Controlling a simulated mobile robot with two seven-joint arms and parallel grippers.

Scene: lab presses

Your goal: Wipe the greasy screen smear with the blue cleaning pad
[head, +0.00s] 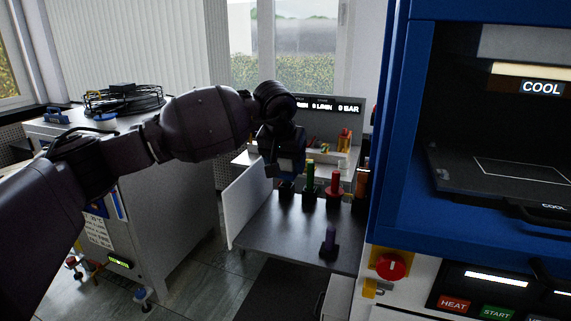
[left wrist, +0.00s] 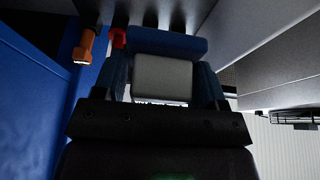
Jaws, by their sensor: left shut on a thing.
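My left gripper (head: 287,168) reaches in from the left in the head view, above the far left part of the grey bench. In the left wrist view my left gripper (left wrist: 163,84) is shut on the cleaning pad, a pale grey block between the fingers with a blue pad (left wrist: 168,42) across its far end. In the head view the pad is hard to make out against the dark gripper. A black display screen (head: 328,107) with white digits stands at the back of the bench, its left part hidden behind my wrist. I cannot make out the greasy smear. My right gripper is not in view.
Coloured upright tools stand on the grey bench (head: 285,232), among them a green one (head: 310,176) and a red one (head: 335,180). A blue press (head: 393,130) stands close on the right. A grey cabinet (head: 170,220) is at the left. The bench front is mostly clear.

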